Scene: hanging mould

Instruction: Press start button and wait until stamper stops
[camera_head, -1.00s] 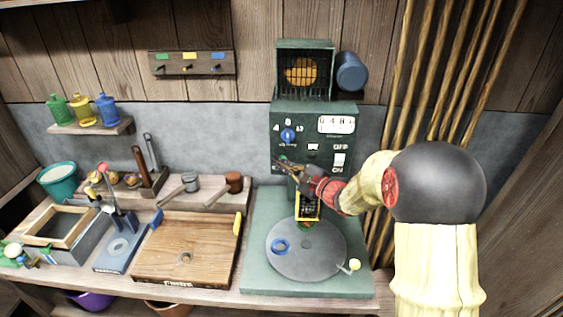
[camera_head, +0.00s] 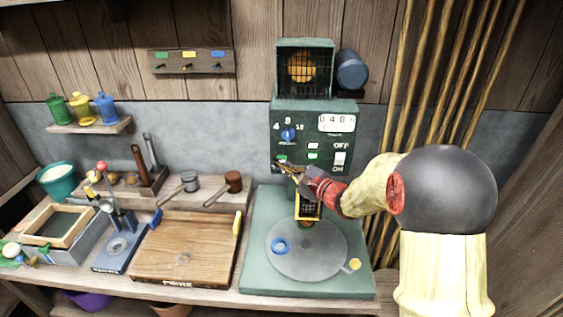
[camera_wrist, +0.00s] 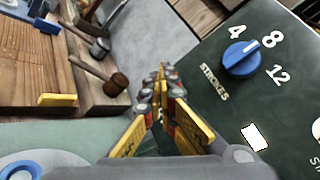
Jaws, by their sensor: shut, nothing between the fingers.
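The stamper machine (camera_head: 310,122) is a dark green upright panel with a round grey plate (camera_head: 325,262) on its base. Its blue strokes dial (camera_head: 288,134) has marks 4, 8 and 12 and shows large in the wrist view (camera_wrist: 241,58). My gripper (camera_head: 283,167) is shut and empty, its fingertips at the panel's lower left, below the dial. A small green spot, perhaps the start button (camera_head: 282,158), shows at the fingertips; contact cannot be told. In the wrist view the closed fingers (camera_wrist: 160,72) point past the panel's left side, and no start button shows.
The OFF/ON switch (camera_head: 340,159), small lit rectangles (camera_head: 313,155) and a counter display (camera_head: 337,123) are on the panel. A blue ring (camera_head: 281,246) lies on the round plate. A wooden board (camera_head: 185,250) and hammers are on the left. Bamboo poles (camera_head: 405,100) stand right.

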